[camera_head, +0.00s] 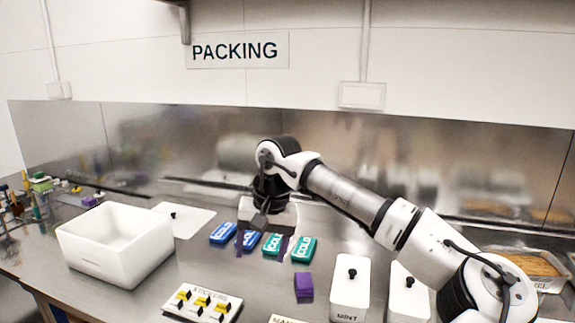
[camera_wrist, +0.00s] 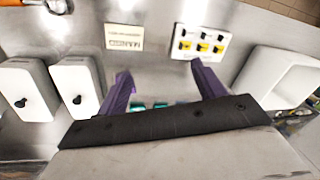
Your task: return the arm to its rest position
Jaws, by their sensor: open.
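My gripper (camera_head: 262,246) hangs from my arm over the middle of the steel counter, pointing down. Its two purple fingers are spread apart, with nothing seen held between them. In the wrist view my gripper (camera_wrist: 163,85) also shows open, with bare counter between the fingertips. Behind and beside the fingers in the head view lie blue cold packs (camera_head: 223,232) and teal cold packs (camera_head: 304,249); the fingers partly cover the middle ones. Whether the fingers touch any pack cannot be told. My arm reaches in from the lower right.
A white open bin (camera_head: 117,252) stands at left, with a white lid (camera_head: 184,220) behind it. A sticker holder (camera_head: 203,304) is at the front. A purple block (camera_head: 304,285) lies beside the white MINT tub (camera_head: 349,290); another white tub (camera_head: 408,300) stands right of it. A steel backsplash (camera_head: 400,165) closes the rear.

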